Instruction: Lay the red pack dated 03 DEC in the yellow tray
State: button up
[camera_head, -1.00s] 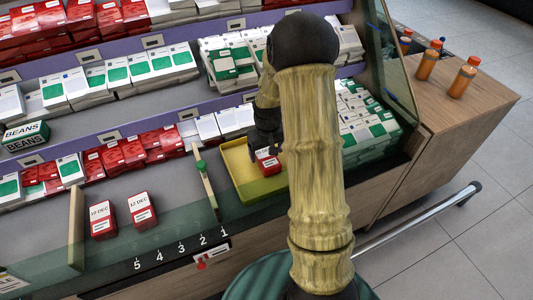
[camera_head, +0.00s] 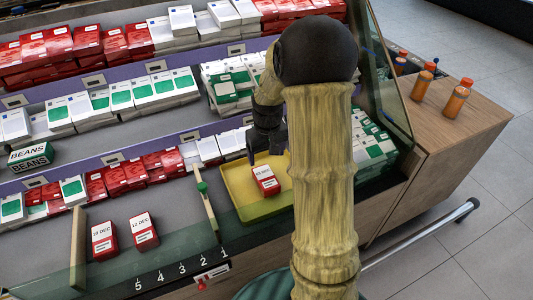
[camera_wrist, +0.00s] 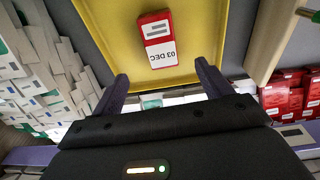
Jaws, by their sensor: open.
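The red pack dated 03 DEC (camera_wrist: 159,40) lies flat in the yellow tray (camera_wrist: 205,72), with its white label up. In the head view the pack (camera_head: 266,181) rests on the floor of the tray (camera_head: 240,198), near its middle. My gripper (camera_wrist: 163,85) is open and empty, with its two fingers apart and the pack beyond the fingertips. In the head view my gripper (camera_head: 268,150) is just behind the pack, apart from it, and my arm hides the tray's right part.
Two red packs, one reading 12 DEC (camera_head: 143,230), stand left of a wooden divider (camera_head: 207,208) with a green knob. Shelves of red and white packs rise behind. Orange bottles (camera_head: 457,98) stand on a wooden counter at right. A glass panel (camera_head: 388,80) stands beside my arm.

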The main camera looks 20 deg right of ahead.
jog(key=s+a+r, duration=0.2)
jog(key=s+a, duration=0.3)
jog(key=s, duration=0.3)
jog(key=s+a+r+t, duration=0.1)
jog(key=s+a, duration=0.4)
jog(key=s, duration=0.3)
jog(key=shift+a+r, duration=0.15)
jog(key=shift+r, duration=0.25)
jog(key=shift+s, duration=0.1)
jog(key=shift+c, duration=0.2)
